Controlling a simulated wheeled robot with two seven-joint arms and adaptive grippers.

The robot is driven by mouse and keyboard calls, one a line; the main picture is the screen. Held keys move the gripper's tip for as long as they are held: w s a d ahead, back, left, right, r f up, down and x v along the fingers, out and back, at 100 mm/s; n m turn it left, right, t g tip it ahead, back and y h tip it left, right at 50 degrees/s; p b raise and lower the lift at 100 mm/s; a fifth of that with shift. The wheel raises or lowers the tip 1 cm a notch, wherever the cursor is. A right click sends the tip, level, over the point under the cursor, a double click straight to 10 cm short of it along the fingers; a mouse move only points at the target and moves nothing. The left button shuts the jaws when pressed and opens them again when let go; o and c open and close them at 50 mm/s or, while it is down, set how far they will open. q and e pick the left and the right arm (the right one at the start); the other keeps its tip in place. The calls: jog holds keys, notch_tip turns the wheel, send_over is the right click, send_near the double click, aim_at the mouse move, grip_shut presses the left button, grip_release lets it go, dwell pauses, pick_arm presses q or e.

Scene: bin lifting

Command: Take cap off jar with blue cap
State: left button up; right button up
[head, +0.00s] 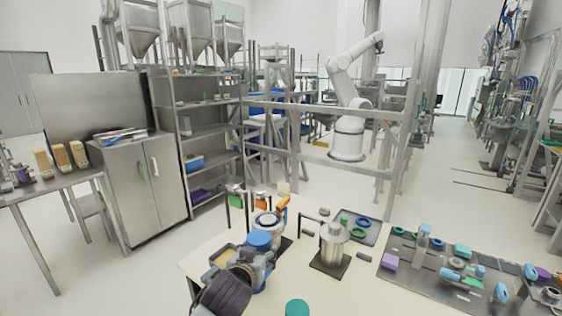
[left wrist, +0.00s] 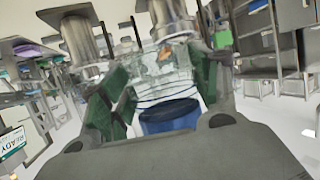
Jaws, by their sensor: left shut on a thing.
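The left wrist view shows the clear jar (left wrist: 166,72) between the green-padded fingers, with a blue round part (left wrist: 170,116) close to the palm. The left gripper is shut on the jar. The fingers and wrist hide part of its body. My right gripper is not in view.
A steel canister (head: 333,243) on a dark plate stands right of the jar. A tray (head: 371,235) with green rings lies behind it. A teal round lid (head: 297,308) is at the front edge. A dark mat (head: 428,283) with several small items lies right.

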pick_arm(q)
jog(key=s+a+f+n+y, duration=0.25)
jog(key=a+f, duration=0.55)
jog(key=a, duration=0.4)
jog(key=s+a+f, duration=0.3)
jog(key=s+f, duration=0.4)
jog(key=f, duration=0.3)
jog(key=shift+a+f, duration=0.2)
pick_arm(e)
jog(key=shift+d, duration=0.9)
pick_arm(q)
jog(key=shift+m, duration=0.25)
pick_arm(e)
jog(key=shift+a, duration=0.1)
